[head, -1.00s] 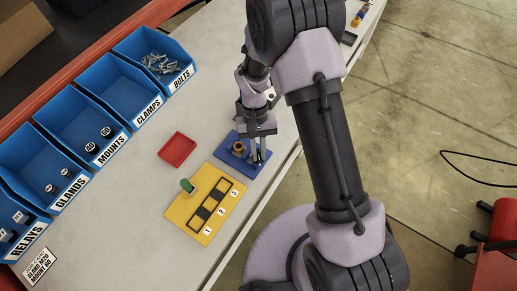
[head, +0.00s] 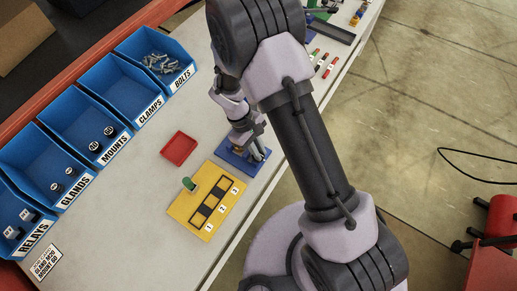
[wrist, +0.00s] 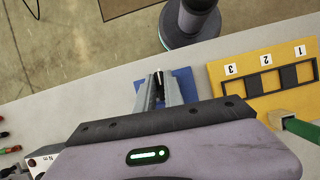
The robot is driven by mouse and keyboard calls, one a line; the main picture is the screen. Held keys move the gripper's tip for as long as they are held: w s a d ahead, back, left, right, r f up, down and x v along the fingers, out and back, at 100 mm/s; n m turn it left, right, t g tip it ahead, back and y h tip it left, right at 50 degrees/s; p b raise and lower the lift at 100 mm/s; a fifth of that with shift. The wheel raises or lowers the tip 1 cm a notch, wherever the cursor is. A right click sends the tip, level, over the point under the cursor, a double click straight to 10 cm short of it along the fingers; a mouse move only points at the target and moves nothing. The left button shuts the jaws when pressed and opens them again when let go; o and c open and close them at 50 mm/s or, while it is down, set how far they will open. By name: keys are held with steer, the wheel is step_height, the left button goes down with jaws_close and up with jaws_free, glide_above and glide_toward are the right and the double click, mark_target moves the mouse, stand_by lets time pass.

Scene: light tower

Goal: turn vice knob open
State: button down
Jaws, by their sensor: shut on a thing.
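The blue vice plate (head: 231,157) lies on the bench beyond the yellow board. A small brass-coloured part (head: 239,150) on it is mostly hidden by my gripper. My gripper (head: 259,154) is low over the plate's right part, its fingers pointing down. In the wrist view my gripper (wrist: 158,84) has its two fingers close together, with the dark, pale-tipped vice knob (wrist: 158,80) between them. The gripper is shut on this knob. The blue plate (wrist: 184,82) shows beside the fingers. The vice's jaws are hidden, so I cannot tell how far they are apart.
A yellow board (head: 186,211) with numbered slots and a green part (head: 189,184) lies nearer. A red tray (head: 180,148) is to the left. Blue bins (head: 158,88) line the bench's left side. Small coloured parts (head: 322,62) lie at the far end.

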steer(key=shift+n, duration=0.4)
steer(key=c, duration=1.4)
jaws_free()
steer(key=shift+c, duration=0.2)
steer(key=shift+r, duration=0.1)
steer(key=p+v, duration=0.4)
steer(key=v, duration=1.3)
steer(key=shift+s+a, duration=0.15)
steer(key=shift+a, duration=0.05)
steer(key=shift+r, duration=0.15)
